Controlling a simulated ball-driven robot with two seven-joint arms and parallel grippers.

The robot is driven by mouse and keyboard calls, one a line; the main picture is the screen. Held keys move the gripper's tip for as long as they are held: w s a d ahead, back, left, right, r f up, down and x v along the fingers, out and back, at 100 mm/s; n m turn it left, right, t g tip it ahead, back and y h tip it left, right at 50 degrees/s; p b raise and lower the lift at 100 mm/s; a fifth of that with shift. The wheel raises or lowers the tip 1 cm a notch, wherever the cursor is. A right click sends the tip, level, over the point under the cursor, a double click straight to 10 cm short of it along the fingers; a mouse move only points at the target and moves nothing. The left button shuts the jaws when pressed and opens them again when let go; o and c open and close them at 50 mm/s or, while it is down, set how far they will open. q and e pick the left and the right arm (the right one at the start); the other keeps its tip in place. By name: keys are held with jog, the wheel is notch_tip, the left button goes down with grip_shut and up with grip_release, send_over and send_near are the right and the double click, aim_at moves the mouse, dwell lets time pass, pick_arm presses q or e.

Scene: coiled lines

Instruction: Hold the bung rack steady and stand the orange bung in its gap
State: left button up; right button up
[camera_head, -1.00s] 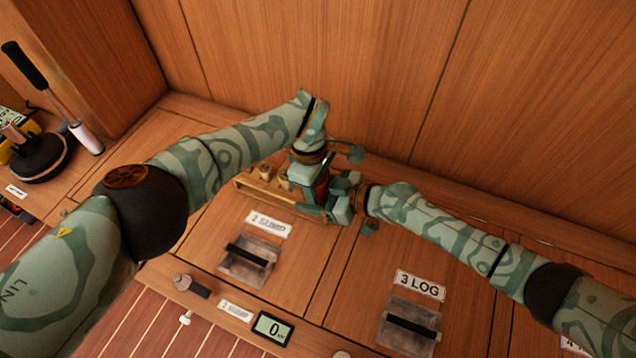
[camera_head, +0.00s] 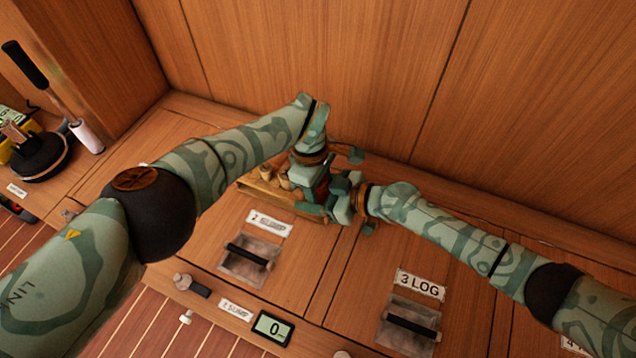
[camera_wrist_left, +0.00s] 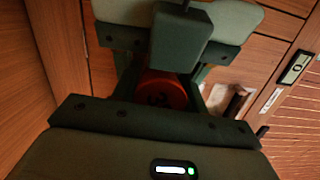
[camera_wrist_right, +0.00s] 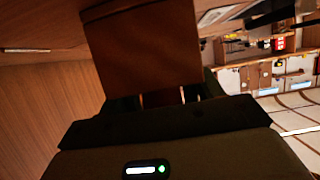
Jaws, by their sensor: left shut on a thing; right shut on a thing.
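The bung rack (camera_head: 252,188) is a long wooden block on the bench top, with several tan bungs (camera_head: 267,172) standing in its left part. My left gripper (camera_head: 312,205) points down over the rack's right part. It is shut on the orange bung, whose round red-orange top (camera_wrist_left: 163,90) shows between the fingers in the left wrist view. My right gripper (camera_head: 343,203) comes in from the right and is shut on the rack's right end, which fills the upper middle of the right wrist view (camera_wrist_right: 142,45). The gap and the bung's lower end are hidden by my grippers.
A wooden wall (camera_head: 400,80) rises close behind the rack. In front lie two hatch latches (camera_head: 247,260) and (camera_head: 408,325), a label reading 3 LOG (camera_head: 420,286) and a small display (camera_head: 272,328). A black-handled tool on a round base (camera_head: 42,155) stands at far left.

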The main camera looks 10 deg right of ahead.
dwell(0.5)
pick_arm(q)
jog(key=shift+r, duration=0.3)
jog(key=shift+a, duration=0.1)
dwell(0.8)
jog(key=o, duration=1)
jog(key=shift+c, duration=0.8)
jog(key=shift+r, duration=0.75)
jog(key=shift+o, duration=1)
jog(key=shift+r, duration=2.8)
